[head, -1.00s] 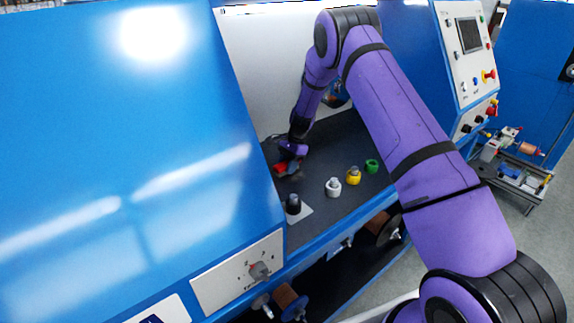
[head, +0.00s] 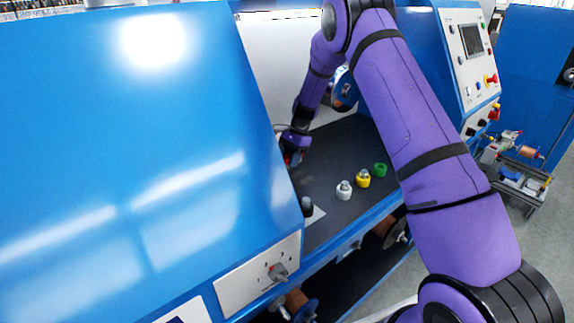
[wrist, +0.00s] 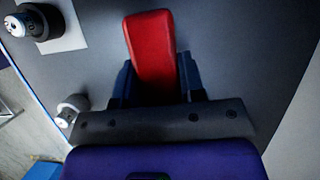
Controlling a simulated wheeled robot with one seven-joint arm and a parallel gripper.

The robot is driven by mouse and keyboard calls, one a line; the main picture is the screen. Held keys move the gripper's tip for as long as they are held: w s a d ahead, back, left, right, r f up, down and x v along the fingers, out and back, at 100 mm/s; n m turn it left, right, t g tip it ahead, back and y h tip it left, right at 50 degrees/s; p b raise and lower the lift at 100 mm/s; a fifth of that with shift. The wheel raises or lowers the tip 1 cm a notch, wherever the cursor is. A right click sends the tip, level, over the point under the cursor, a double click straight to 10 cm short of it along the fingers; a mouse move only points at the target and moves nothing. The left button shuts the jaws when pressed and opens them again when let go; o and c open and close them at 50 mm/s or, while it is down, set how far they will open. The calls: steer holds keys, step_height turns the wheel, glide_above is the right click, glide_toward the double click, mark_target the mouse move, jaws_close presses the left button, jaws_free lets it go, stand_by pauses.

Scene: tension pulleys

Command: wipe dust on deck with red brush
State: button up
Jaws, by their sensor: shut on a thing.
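The red brush (wrist: 152,48) is held between the two dark fingers of my gripper (wrist: 157,82) in the wrist view. Its red block sticks out past the fingertips; no bristles can be made out. Whether the brush touches the deck cannot be told. I cannot make out any dust clearly in either view.
A black knob-like piece (head: 307,206) stands on a pale plate at the deck's front left. A white piece (head: 344,190), a yellow one (head: 363,178) and a green one (head: 380,169) line the front edge. The blue housing (head: 150,150) bounds the left.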

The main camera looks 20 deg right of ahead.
steer(key=shift+r, duration=0.95)
